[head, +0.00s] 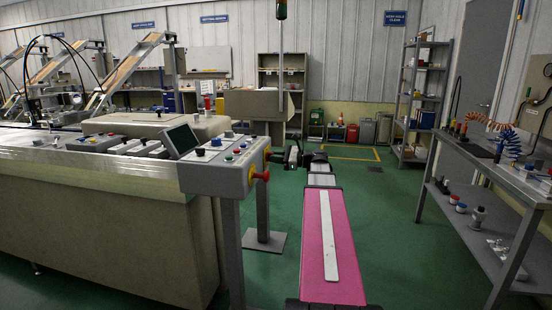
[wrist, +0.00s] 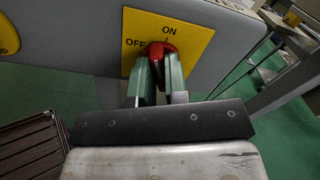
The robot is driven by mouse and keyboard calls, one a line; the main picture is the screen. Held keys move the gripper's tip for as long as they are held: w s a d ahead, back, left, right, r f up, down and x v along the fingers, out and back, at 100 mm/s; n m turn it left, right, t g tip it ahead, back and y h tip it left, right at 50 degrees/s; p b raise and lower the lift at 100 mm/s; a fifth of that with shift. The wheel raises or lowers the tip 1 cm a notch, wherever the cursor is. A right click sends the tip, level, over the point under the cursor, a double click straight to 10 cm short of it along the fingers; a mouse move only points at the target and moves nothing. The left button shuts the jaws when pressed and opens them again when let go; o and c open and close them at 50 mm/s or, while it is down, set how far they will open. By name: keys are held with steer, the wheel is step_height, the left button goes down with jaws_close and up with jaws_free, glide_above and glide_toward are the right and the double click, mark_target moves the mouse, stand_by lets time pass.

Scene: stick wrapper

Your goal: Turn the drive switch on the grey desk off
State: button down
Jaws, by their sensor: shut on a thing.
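The grey desk (head: 215,172) is a sloped console at the end of the long machine. On its right end face is a yellow plate (wrist: 205,35) marked ON at the top and OFF at the left; the plate also shows edge-on in the head view (head: 267,153). The red drive switch (wrist: 157,48) sits on this plate, its upper end close under the ON mark. My gripper (wrist: 160,75) is shut on the switch, with one green-grey finger on each side. The fingers hide the switch's lower part. In the head view my gripper (head: 283,156) reaches the desk's end face.
A red mushroom button (head: 262,175) on a yellow base stands out from the same end face, nearer the head camera. A tilted screen (head: 181,140) is on the desk. A workbench (head: 500,165) stands at right, with open green floor between.

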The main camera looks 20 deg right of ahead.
steer(key=n, duration=1.2)
steer(key=shift+s+a+f+n, duration=0.15)
steer(key=shift+f+n, duration=0.1)
steer(key=shift+n, duration=0.15)
stand_by(0.3)
steer(key=c, duration=1.1)
jaws_free()
steer(key=shift+c, duration=0.2)
steer(key=shift+d, duration=0.2)
steer(key=v, duration=1)
steer(key=shift+s+d, duration=0.2)
steer(key=shift+s, duration=0.05)
